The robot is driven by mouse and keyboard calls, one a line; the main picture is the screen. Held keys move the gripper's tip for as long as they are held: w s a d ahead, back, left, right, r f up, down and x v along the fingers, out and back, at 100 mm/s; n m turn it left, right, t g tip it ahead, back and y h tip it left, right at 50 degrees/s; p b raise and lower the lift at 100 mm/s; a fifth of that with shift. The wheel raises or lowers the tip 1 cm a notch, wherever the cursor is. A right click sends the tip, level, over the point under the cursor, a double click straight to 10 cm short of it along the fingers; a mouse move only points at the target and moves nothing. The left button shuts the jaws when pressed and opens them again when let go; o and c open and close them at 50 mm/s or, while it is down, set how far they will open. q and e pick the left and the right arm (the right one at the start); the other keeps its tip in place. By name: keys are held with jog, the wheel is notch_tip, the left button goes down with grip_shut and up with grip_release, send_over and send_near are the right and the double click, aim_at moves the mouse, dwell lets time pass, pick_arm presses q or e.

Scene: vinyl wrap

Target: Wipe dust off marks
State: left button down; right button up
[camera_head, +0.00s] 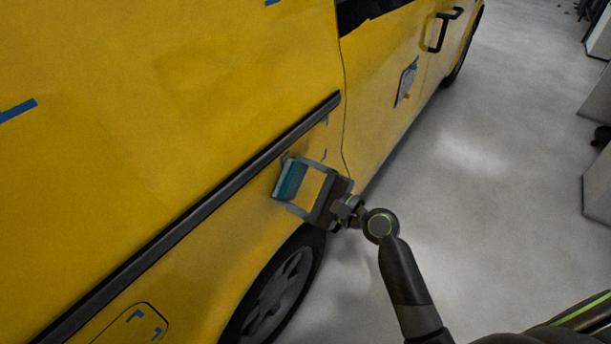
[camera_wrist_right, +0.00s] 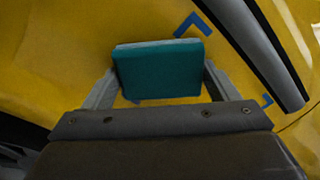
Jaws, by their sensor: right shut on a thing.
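My right gripper (camera_head: 289,182) is shut on a teal pad (camera_wrist_right: 160,72), held between its two fingers near the yellow van's side panel (camera_head: 225,228), below the black trim strip and above the wheel. Whether the pad touches the panel I cannot tell. A blue corner mark (camera_wrist_right: 194,24) shows on the panel just above the pad in the right wrist view, and another blue mark (camera_wrist_right: 267,100) is to its right. More blue corner marks (camera_head: 135,316) are on the fuel flap, lower left in the head view. Dust is not clearly distinguishable. My left gripper is out of view.
The black trim strip (camera_head: 190,220) runs diagonally along the van. The rear wheel (camera_head: 277,297) is below the gripper. A blue strip (camera_head: 18,110) is at the far left. A sign (camera_head: 406,83) is on the door. The grey floor (camera_head: 500,220) at right is open.

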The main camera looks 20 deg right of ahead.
aim_at(316, 142)
jog(key=shift+a+r+p, duration=0.1)
jog(key=shift+r+p, duration=0.85)
jog(key=shift+p, duration=0.1)
jog(key=shift+f, duration=0.1)
jog(key=shift+w+d+f+b, duration=0.1)
jog(key=shift+w+d+b, duration=0.1)
jog(key=shift+w+d, duration=0.3)
jog(key=shift+w+d+b, duration=0.15)
jog(key=shift+w+d, duration=0.1)
jog(key=shift+d, duration=0.3)
jog(key=shift+w+d+b, duration=0.45)
jog(key=shift+w+d, duration=0.4)
jog(key=shift+d, duration=0.25)
jog(key=shift+w+d+b, duration=0.4)
jog(key=shift+w+d, duration=0.45)
jog(key=shift+d, duration=0.2)
jog(key=shift+w+d+b, duration=0.85)
jog(key=shift+w+d, duration=0.1)
jog(key=shift+d, duration=0.3)
jog(key=shift+w+d, duration=0.25)
jog(key=shift+d, duration=0.05)
jog(key=v, duration=0.6)
